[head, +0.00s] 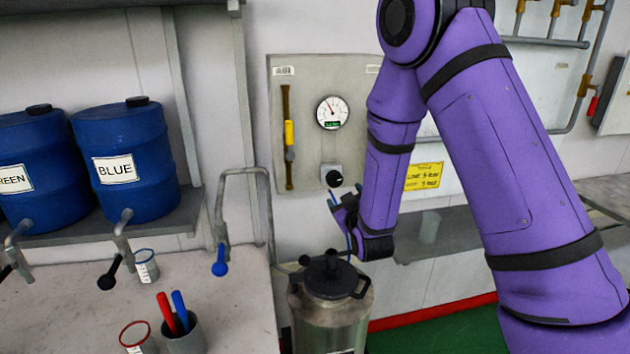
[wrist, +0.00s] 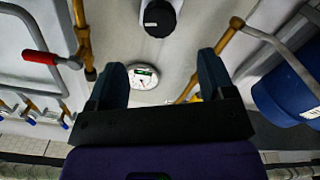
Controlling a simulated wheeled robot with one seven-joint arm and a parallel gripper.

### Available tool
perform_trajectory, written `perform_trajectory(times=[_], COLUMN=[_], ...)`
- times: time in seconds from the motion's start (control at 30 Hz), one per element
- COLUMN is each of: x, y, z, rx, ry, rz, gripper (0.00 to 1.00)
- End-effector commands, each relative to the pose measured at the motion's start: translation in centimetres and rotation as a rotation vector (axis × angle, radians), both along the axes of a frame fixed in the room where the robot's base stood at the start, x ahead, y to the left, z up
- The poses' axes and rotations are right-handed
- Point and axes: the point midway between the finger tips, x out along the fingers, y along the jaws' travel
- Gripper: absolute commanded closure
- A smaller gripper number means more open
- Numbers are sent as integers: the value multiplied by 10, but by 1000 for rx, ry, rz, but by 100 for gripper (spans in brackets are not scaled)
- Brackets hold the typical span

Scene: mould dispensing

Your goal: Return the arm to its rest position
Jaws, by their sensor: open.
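My purple arm reaches in from the upper right of the head view and bends down to my gripper (head: 338,204). The gripper is in front of the grey air panel (head: 273,120), just below its black knob (head: 333,175). In the wrist view the two dark fingers of my gripper (wrist: 162,74) stand wide apart with nothing held between them. The black knob (wrist: 160,18) shows beyond the fingertips, and the round gauge (wrist: 143,76) shows between the fingers. The exact gap between gripper and panel is hard to judge.
A metal pressure pot (head: 330,315) with a black-fitted lid stands below my gripper. Blue barrels (head: 125,160) sit on a shelf at left. The bench (head: 235,300) holds beakers and a cup (head: 183,340) with red and blue sticks. A bent pipe (head: 266,205) rises between bench and panel.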

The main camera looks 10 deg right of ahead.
Motion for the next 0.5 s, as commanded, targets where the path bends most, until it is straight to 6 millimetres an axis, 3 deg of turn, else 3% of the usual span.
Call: perform_trajectory(times=[0.17, 0.5], x=[0, -20], y=[-3, -17], z=[13, 77], rx=[24, 164], ry=[30, 249], rz=[-4, -10], gripper=[24, 24])
